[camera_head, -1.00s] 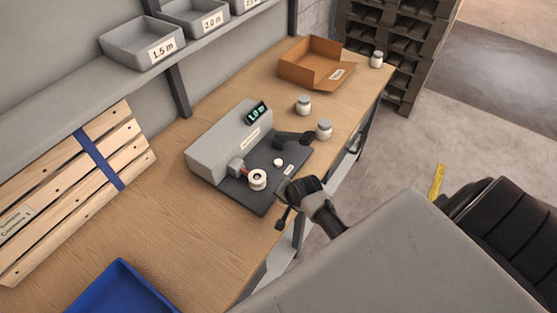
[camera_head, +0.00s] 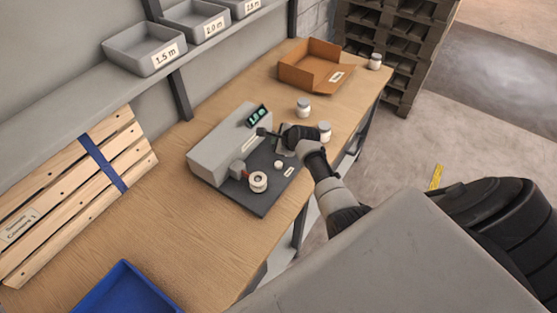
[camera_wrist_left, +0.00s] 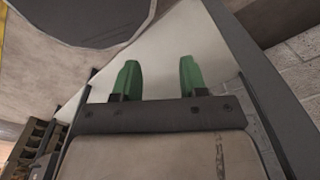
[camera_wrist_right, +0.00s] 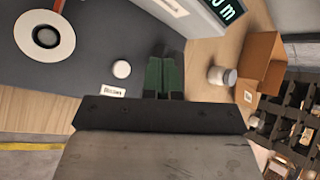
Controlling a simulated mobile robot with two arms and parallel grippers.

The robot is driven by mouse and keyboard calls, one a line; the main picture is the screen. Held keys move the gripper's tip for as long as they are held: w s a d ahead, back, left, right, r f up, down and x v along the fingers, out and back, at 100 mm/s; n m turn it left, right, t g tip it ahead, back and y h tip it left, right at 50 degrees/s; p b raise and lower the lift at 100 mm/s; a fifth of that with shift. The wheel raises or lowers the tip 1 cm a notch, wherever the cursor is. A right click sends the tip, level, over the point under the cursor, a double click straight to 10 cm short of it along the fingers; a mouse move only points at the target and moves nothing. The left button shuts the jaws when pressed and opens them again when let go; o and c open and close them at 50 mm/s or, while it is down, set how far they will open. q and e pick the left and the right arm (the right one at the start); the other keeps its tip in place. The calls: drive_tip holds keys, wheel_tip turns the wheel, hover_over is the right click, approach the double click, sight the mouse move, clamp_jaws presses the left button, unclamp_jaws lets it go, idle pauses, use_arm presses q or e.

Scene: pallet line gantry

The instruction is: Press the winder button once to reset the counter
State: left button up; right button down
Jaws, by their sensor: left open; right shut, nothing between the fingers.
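The winder (camera_head: 216,146) is a grey housing with a lit display (camera_head: 258,116) on a dark base plate on the bench. A small round white button (camera_head: 278,163) sits on the plate beside a white label; it also shows in the right wrist view (camera_wrist_right: 122,69), left of my fingertips. A white roll (camera_head: 258,182) is on the plate's near part. My right gripper (camera_head: 264,132) is shut and empty, above the plate's far part, beyond the button and apart from it. In the left wrist view, my left gripper (camera_wrist_left: 158,80) is open and empty, away from the winder.
White-lidded jars (camera_head: 303,107) stand beyond the winder, one partly behind my right arm. An open cardboard box (camera_head: 309,66) is at the bench's far end. A blue bin (camera_head: 122,290) and wooden slats (camera_head: 75,190) are at the near left. Bare bench lies left of the winder.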

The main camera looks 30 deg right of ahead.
drive_tip(key=b, duration=0.8)
hover_over(278, 165)
wheel_tip(278, 165, down, 8)
drive_tip(key=shift+r, duration=0.1)
drive_tip(key=shift+f+b, duration=0.4)
drive_tip(key=shift+f, duration=0.1)
drive_tip(key=shift+f, duration=0.1)
idle(1.1)
drive_tip(key=shift+f, duration=0.3)
drive_tip(key=shift+f+b, duration=0.4)
drive_tip(key=shift+f, duration=0.15)
idle(0.6)
drive_tip(key=shift+s+r, duration=0.1)
idle(0.3)
drive_tip(key=shift+r+p, duration=0.85)
drive_tip(key=shift+p, duration=0.3)
